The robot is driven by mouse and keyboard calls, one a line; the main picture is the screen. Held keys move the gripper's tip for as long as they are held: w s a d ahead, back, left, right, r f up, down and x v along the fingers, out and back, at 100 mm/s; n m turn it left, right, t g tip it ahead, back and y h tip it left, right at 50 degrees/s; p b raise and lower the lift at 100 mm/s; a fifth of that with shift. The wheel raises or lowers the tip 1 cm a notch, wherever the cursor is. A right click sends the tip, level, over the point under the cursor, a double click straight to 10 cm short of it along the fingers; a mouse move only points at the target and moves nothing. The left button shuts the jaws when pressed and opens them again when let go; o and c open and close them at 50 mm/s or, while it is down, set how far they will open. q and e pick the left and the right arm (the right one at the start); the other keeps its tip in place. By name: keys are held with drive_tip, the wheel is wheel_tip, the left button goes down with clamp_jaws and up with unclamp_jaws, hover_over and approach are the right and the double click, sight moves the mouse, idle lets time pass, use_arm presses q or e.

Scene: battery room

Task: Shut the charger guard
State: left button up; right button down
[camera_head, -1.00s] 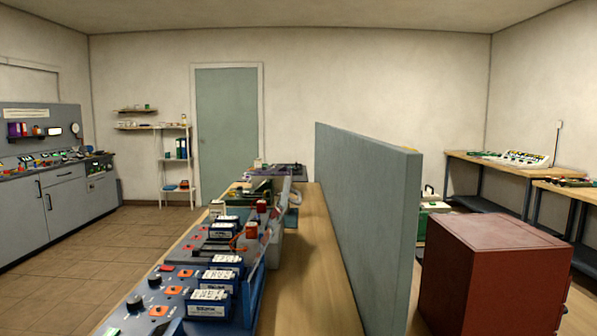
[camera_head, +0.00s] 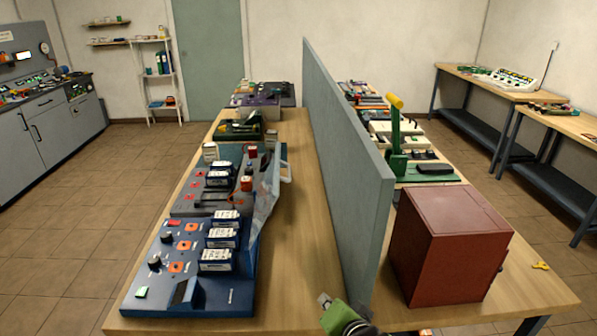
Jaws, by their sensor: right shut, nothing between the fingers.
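The blue charger (camera_head: 190,297) stands at the near left of the bench, with several white-and-blue batteries (camera_head: 217,260) along its right side. A pale, see-through panel, which looks like the charger guard (camera_head: 264,205), stands raised along the right side of the chargers; its exact angle is hard to tell. My right gripper (camera_head: 325,301) shows at the bottom edge, beside the foot of the grey divider. It is shut and empty, apart from the charger and the panel. My left gripper is out of view.
The grey divider (camera_head: 345,150) splits the wooden bench (camera_head: 305,215) lengthwise. A dark red cabinet (camera_head: 450,245) stands right of it, with a yellow key-like object (camera_head: 540,265) nearby. The bench strip between charger and divider is clear.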

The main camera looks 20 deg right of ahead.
sight(270, 193)
drive_tip(key=w+r+m+t, duration=0.7)
drive_tip(key=w+r+m, duration=0.55)
drive_tip(key=r, duration=0.55)
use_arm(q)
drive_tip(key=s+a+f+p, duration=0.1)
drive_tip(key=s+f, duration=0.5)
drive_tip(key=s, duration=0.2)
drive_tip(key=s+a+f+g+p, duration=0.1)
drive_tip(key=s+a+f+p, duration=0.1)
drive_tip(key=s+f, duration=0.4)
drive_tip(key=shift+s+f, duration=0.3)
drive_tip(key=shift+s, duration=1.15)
use_arm(e)
drive_tip(key=w+d+n, duration=0.1)
drive_tip(key=w, duration=1)
drive_tip(key=shift+w, duration=0.2)
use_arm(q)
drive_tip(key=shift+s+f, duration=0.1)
use_arm(e)
drive_tip(key=shift+w+r+n, duration=0.15)
drive_tip(key=shift+n, duration=0.1)
